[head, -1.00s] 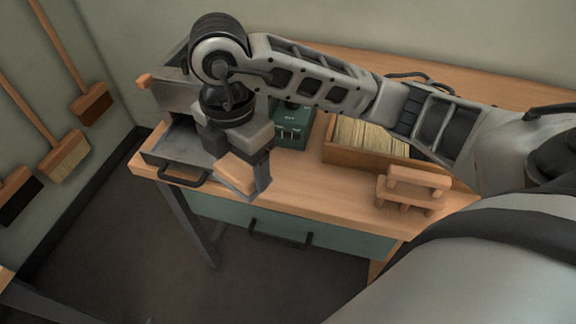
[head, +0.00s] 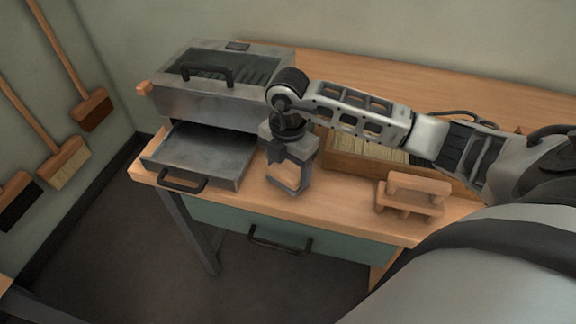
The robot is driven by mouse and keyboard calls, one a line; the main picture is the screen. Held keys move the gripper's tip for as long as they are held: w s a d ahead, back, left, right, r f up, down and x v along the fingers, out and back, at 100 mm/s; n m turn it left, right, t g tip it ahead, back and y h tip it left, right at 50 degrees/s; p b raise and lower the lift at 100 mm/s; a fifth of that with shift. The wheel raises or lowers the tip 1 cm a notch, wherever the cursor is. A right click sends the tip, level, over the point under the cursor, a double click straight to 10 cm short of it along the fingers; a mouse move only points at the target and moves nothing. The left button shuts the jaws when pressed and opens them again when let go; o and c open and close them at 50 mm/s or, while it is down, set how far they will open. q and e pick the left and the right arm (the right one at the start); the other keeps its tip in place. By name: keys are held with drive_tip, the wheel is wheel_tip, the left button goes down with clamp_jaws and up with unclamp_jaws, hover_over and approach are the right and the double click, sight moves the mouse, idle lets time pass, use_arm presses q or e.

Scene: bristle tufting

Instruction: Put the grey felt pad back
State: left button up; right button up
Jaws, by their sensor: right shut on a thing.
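My right gripper (head: 288,185) is over the bench top, just right of the pulled-out metal tray. It points down and is shut on a thin grey piece that spans its fingertips, which looks like the grey felt pad (head: 288,188). The piece is small and partly hidden by the fingers. Bare wood shows through the gap above it. I cannot tell whether it touches the bench. My left gripper is not in view.
The metal tray (head: 205,160) is pulled out of a grey metal box (head: 215,105) and looks empty. A wooden box of bristles (head: 360,162) is behind my right arm. A small wooden stand (head: 410,196) is at right. A drawer with a handle (head: 280,243) is below.

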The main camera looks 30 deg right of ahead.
sight(288, 169)
drive_tip(key=shift+f, duration=0.3)
drive_tip(key=shift+f, duration=0.2)
drive_tip(key=o, duration=0.9)
drive_tip(key=shift+r, duration=0.1)
wheel_tip(288, 169, up, 12)
drive_tip(key=shift+r, duration=0.15)
